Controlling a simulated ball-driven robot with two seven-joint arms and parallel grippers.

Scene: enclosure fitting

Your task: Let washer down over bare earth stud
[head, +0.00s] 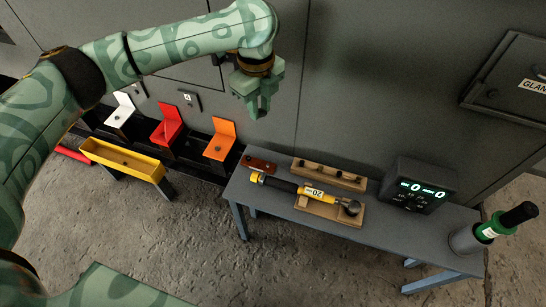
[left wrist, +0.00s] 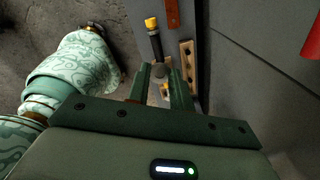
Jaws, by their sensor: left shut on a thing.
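My left gripper (head: 262,112) points down in front of the grey wall, above and behind the left end of the bench. In the left wrist view its two fingers (left wrist: 159,75) close around a small grey piece, which looks like the washer (left wrist: 158,70); the head view does not show it clearly. It is in the air, apart from any stud. White (head: 122,112), red (head: 168,125) and orange (head: 219,141) angled plates with small dark parts stand left of the gripper. I cannot tell which part is the bare earth stud. My right gripper is out of view.
A grey bench (head: 400,232) carries a yellow-and-black wrench (head: 316,193), a wooden rack (head: 330,173) with dark pegs, a red-brown strip (head: 262,165) and a digital display (head: 422,185). A green-and-black tool (head: 492,230) stands at its right end. A yellow tray (head: 125,162) stands left.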

